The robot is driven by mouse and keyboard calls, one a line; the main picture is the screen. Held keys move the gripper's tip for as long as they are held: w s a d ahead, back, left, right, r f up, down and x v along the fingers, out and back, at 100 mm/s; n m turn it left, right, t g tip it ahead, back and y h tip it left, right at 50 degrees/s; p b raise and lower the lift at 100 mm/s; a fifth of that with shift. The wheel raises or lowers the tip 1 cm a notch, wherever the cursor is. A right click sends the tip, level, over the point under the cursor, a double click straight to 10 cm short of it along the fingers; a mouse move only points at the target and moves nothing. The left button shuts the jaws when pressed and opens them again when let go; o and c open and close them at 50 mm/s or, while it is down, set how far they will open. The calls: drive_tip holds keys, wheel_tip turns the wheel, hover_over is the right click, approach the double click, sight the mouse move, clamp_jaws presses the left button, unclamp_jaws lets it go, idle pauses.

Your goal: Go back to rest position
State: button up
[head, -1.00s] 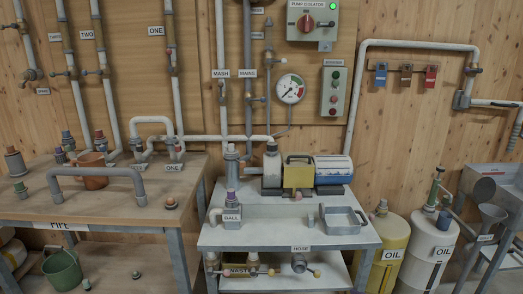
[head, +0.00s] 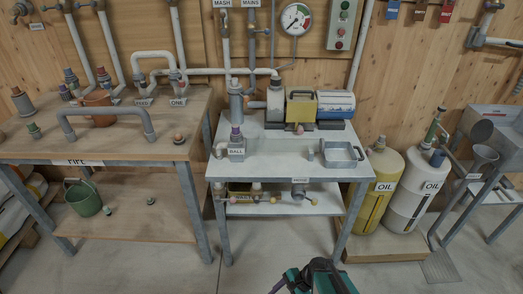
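My gripper (head: 315,278), dark with green parts, shows only in part at the bottom edge of the head view, in front of the grey-legged tables and over the floor. Its fingers are not clear, and the frame edge cuts it off, so I cannot tell whether it is open or shut. I see nothing held in it.
A wooden pipe table (head: 110,150) is left. Oil drums (head: 382,190) stand right. The floor (head: 190,270) in front is clear.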

drive_tip(key=s+d+f+n+g+h, duration=0.2)
drive_tip(key=s+d+n+h, duration=0.4)
drive_tip(key=s+d+n, duration=0.4)
drive_tip(key=n+g, duration=0.1)
drive_tip(key=n, duration=0.2)
drive_tip(key=shift+s+d+g, duration=0.2)
drive_tip(key=shift+s+g, duration=0.1)
drive_tip(key=shift+s, duration=0.1)
